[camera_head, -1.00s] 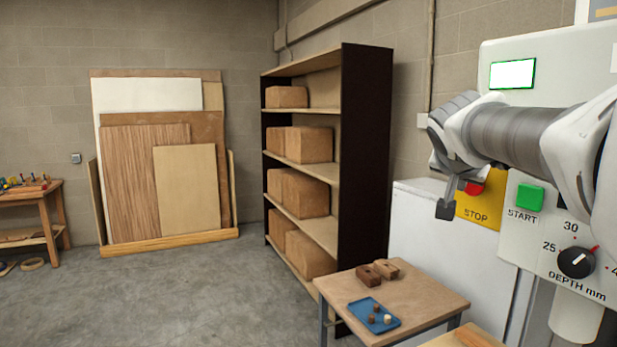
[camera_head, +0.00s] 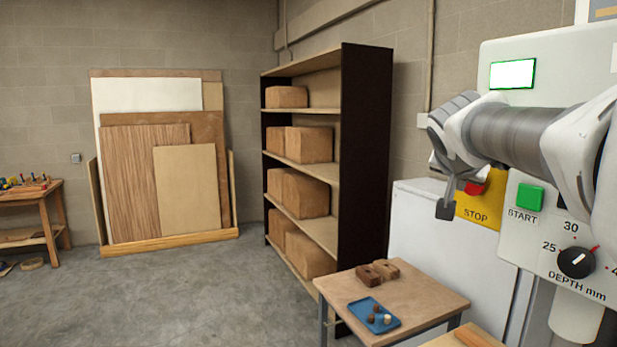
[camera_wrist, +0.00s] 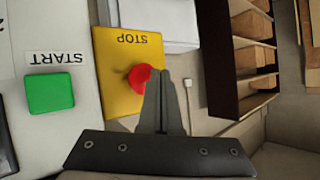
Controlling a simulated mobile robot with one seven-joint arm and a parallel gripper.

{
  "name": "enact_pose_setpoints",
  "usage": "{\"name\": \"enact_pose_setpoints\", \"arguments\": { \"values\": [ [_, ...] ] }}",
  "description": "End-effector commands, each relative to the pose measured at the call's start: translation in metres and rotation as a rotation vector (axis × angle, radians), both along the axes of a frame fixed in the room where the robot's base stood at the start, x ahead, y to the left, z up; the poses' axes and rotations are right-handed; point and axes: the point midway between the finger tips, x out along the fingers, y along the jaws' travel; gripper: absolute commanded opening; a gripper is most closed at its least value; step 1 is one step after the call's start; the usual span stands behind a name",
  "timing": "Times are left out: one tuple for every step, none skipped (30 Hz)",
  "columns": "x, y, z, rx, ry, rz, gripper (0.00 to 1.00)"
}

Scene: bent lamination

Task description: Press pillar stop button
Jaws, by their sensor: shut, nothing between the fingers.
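The red stop button (camera_head: 474,188) sits on a yellow plate (camera_head: 477,211) marked STOP on the machine's control panel. My arm partly covers it in the head view. In the wrist view the red button (camera_wrist: 138,77) shows on the yellow plate (camera_wrist: 121,60), beside my fingertips. My gripper (camera_head: 445,210) is shut and empty, pointing down just left of the button in the head view. In the wrist view the closed fingers (camera_wrist: 160,78) overlap the button's edge; I cannot tell whether they touch it.
A green START button (camera_head: 529,197) and a depth dial (camera_head: 576,262) are on the same panel, right of the STOP plate. Below stands a small table (camera_head: 425,302) with a blue tray (camera_head: 361,309) and wooden blocks. A tall shelf (camera_head: 366,150) holds boxes at centre.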

Motion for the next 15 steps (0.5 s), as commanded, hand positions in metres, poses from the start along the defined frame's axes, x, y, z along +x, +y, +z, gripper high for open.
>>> {"name": "enact_pose_setpoints", "arguments": {
  "values": [
    [0.0,0.0,0.0,0.0,0.0,0.0,0.0],
    [0.0,-0.0001,-0.0001,0.0,0.0,0.0,0.0],
    [0.0002,-0.0005,-0.0001,0.0,0.0,0.0,0.0],
    [0.0004,-0.0011,-0.0001,0.0,0.0,0.0,0.0],
    [0.0006,-0.0017,-0.0001,0.0,0.0,0.0,0.0],
    [0.001,-0.003,-0.0001,0.0,0.0,0.0,0.0],
    [0.0013,-0.0039,-0.0001,0.0,0.0,0.0,0.0],
    [0.0017,-0.005,-0.0002,0.001,0.0,0.0,0.0],
    [0.0022,-0.0063,-0.0002,0.001,-0.001,-0.001,0.0],
    [0.0024,-0.0073,-0.0002,0.001,-0.001,-0.002,0.0],
    [0.0027,-0.0079,-0.0001,0.0,0.0,-0.001,0.0],
    [0.0028,-0.0083,0.0,0.0,0.0,-0.001,0.0],
    [0.0028,-0.0085,0.0,0.0,0.0,0.0,0.0],
    [0.0028,-0.0083,0.0001,0.0,0.0,0.0,0.0],
    [0.0028,-0.0082,0.0001,0.0,0.0,0.0,0.0]
  ]
}}
